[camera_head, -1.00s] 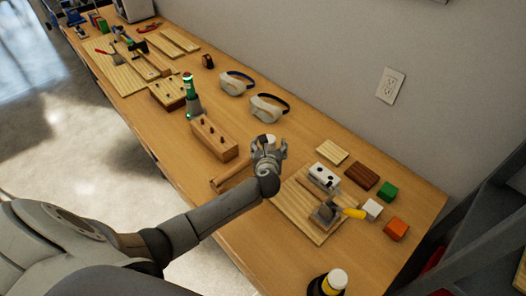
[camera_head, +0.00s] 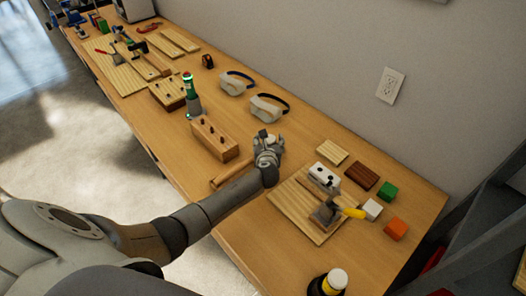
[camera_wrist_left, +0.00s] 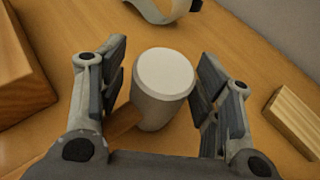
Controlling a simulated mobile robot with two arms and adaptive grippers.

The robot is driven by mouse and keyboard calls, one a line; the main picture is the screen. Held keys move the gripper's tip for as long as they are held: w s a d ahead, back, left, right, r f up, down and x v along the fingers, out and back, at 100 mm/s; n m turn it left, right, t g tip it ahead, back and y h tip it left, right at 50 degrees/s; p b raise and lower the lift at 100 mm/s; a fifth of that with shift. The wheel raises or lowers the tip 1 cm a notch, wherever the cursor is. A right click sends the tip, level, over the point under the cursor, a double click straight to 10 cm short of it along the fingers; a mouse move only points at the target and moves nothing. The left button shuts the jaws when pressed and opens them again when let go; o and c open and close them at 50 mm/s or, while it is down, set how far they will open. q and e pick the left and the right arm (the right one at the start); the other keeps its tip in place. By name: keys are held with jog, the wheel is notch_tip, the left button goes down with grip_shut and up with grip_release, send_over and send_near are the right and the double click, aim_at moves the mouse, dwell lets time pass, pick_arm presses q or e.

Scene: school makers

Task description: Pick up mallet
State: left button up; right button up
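The mallet has a pale cylindrical head (camera_wrist_left: 162,85) and a wooden handle (camera_head: 226,172). In the head view it lies on the workbench, its head largely hidden by my left gripper (camera_head: 268,140). In the left wrist view the mallet head stands between the two fingers of my left gripper (camera_wrist_left: 160,95). The fingers are open, with a gap on each side of the head. The handle runs down and left from the head, partly hidden by the gripper. My right gripper is not in view.
A wooden block with holes (camera_head: 214,140) stands just left of the gripper. Safety goggles (camera_head: 265,108) lie behind it. A wooden board (camera_head: 290,207) with a clamp and a yellow-handled tool (camera_head: 350,212) lies to the right, near coloured blocks (camera_head: 395,229). A wall bounds the back.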

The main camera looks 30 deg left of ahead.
pick_arm(q)
jog(key=c, duration=1)
jog(key=shift+r, duration=0.15)
